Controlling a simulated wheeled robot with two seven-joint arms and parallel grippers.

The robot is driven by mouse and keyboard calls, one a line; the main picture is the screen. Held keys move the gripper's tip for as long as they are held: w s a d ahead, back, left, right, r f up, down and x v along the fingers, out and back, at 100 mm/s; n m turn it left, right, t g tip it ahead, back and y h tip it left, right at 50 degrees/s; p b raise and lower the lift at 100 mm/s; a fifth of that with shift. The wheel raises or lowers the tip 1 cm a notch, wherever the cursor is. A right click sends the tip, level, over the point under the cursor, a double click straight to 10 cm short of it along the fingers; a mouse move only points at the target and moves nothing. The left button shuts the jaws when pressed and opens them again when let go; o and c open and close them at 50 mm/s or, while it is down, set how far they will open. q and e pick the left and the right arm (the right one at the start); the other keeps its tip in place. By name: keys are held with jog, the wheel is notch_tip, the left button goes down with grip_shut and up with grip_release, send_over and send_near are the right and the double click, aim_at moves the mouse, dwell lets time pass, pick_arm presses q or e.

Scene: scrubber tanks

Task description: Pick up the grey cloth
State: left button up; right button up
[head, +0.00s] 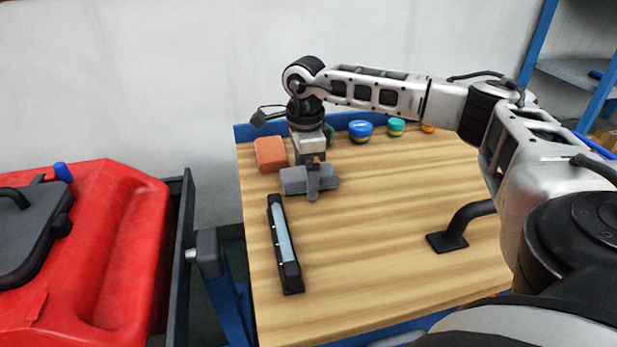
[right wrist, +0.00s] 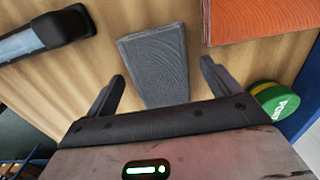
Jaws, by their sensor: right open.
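The grey cloth (head: 294,181) lies folded on the wooden bench top, toward its back left. In the right wrist view the cloth (right wrist: 157,55) shows its ribbed surface between and beyond the fingers. Its near end is hidden under my right gripper. My right gripper (head: 313,180) points down over the cloth, with one finger in front of it in the head view. The right wrist view shows the fingers (right wrist: 161,75) apart, one on each side of the cloth, with a gap to each. Whether the fingertips touch the bench cannot be told. My left gripper is out of view.
An orange block (head: 270,154) lies close behind the cloth. Several round tins, including a blue one (head: 360,131), line the back edge. A black tool with a pale strip (head: 283,240) lies in front. A black bracket (head: 447,242) stands right. A red tank (head: 110,240) is left.

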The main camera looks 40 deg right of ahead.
jog(key=shift+f, duration=0.2)
jog(key=c, duration=1.1)
jog(key=shift+o, duration=0.2)
jog(key=shift+r, duration=0.1)
